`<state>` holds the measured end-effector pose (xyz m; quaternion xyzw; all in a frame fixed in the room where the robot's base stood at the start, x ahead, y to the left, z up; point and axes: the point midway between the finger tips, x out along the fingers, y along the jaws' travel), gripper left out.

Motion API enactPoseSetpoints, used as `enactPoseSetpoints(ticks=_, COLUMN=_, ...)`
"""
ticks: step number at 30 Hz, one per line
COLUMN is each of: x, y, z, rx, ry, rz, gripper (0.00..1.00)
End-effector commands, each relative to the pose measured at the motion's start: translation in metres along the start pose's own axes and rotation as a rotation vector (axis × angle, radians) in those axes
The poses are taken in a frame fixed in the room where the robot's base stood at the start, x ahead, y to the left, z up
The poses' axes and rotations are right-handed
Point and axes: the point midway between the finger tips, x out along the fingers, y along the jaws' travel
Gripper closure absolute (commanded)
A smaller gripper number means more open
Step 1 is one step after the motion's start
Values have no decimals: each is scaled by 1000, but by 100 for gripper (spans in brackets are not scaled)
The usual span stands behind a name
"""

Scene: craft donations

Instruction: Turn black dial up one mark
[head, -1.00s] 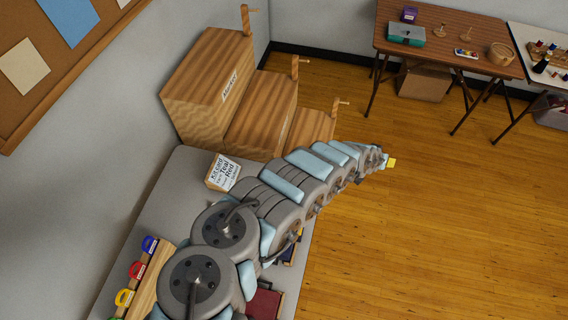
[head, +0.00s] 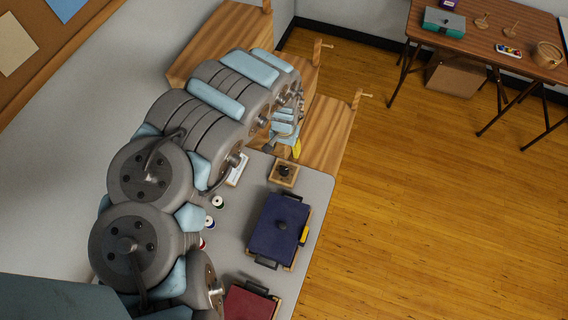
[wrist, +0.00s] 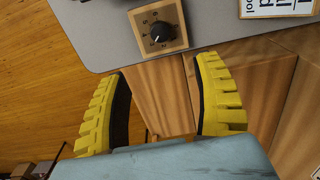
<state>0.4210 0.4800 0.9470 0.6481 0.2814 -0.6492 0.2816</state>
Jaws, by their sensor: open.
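The black dial (wrist: 161,31) sits on a square wooden base with marks around it, at the top of the wrist view. Its white pointer line points toward the lower left there. In the head view the dial (head: 284,171) is on the grey table near its far edge. My gripper (wrist: 158,100) is open and empty, with yellow ridged fingers spread apart. The dial lies beyond the fingertips, roughly between them in the picture, and nothing touches it. In the head view my gripper (head: 296,148) is just past the dial, over the wooden steps, partly hidden by my arm.
A blue-lidded box (head: 280,228) with black handles and a dark red box (head: 249,302) stand on the grey table (head: 318,190). Small spools (head: 217,202) and a white sign (head: 238,170) are left of them. Wooden stepped blocks with pegs (head: 330,130) adjoin the table's far end.

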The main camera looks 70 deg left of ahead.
Motion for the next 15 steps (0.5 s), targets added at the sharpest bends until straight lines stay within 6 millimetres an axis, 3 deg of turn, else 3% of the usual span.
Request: enactPoseSetpoints(ticks=15, x=62, y=2, z=1, rx=0, ry=-1, rz=4, gripper=33)
